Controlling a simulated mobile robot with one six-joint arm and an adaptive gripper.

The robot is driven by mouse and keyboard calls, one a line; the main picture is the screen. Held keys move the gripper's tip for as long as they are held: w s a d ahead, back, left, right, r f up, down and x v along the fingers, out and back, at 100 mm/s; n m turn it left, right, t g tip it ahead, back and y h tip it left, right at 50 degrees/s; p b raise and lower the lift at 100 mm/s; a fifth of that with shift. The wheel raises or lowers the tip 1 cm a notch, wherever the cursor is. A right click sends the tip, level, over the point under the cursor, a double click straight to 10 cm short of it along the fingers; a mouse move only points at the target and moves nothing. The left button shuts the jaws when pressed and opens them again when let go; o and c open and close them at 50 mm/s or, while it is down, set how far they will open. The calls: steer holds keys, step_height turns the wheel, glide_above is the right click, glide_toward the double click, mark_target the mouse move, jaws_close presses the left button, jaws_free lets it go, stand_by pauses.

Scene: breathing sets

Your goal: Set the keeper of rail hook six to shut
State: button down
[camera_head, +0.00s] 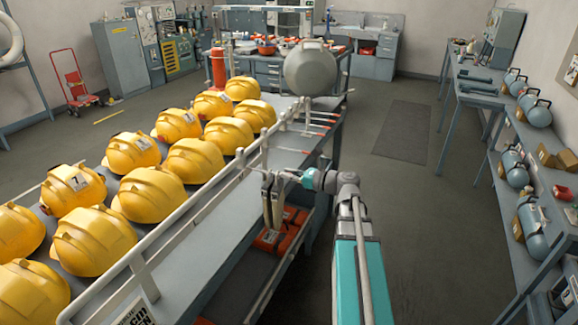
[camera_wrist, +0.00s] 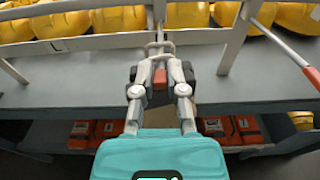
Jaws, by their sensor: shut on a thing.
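A white rail (camera_head: 205,210) runs along the bench's edge and carries hooks with red-tipped arms (camera_head: 318,122). In the wrist view, a pale hook with a wire-like loop (camera_wrist: 158,48) stands on the rail straight ahead of my gripper. My gripper (camera_wrist: 160,80) is shut on a small red-ended part at this hook, seemingly its keeper; the fingers hide much of it. I cannot read a hook number or tell the keeper's position. In the head view my gripper (camera_head: 270,190) is at the rail's outer side, above the lower shelf.
Several yellow helmets (camera_head: 146,200) stand behind the rail. Another red-tipped hook arm (camera_wrist: 290,50) sticks out to the right of my gripper. Orange cases (camera_head: 277,235) lie on the shelf below.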

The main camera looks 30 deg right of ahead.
steer(key=g+p, duration=0.1)
steer(key=p, duration=0.1)
steer(key=r+g+h+p, duration=0.1)
steer(key=p, duration=0.1)
steer(key=g+h+p, duration=0.1)
steer(key=p, duration=0.1)
steer(key=shift+w+a+r, duration=0.2)
steer(key=shift+w, duration=0.05)
steer(key=g+p, duration=0.1)
steer(key=h+p, duration=0.1)
steer(key=p, duration=0.1)
steer(key=g+h+p, duration=0.1)
steer(key=p, duration=0.1)
steer(key=shift+w+a+r+g, duration=0.2)
steer(key=shift+w+a+g, duration=0.05)
steer(key=shift+g, duration=0.05)
steer(key=g+h+p, duration=0.2)
steer(key=p, duration=0.1)
steer(key=shift+w+a, duration=0.2)
steer(key=shift+w, duration=0.05)
steer(key=shift+w+a+f+g+h+p, duration=0.1)
steer(key=shift+f+g+h+p, duration=0.1)
steer(key=shift+g+h+p, duration=0.5)
steer(key=c, duration=0.7)
jaws_free()
steer(key=shift+w+r, duration=0.1)
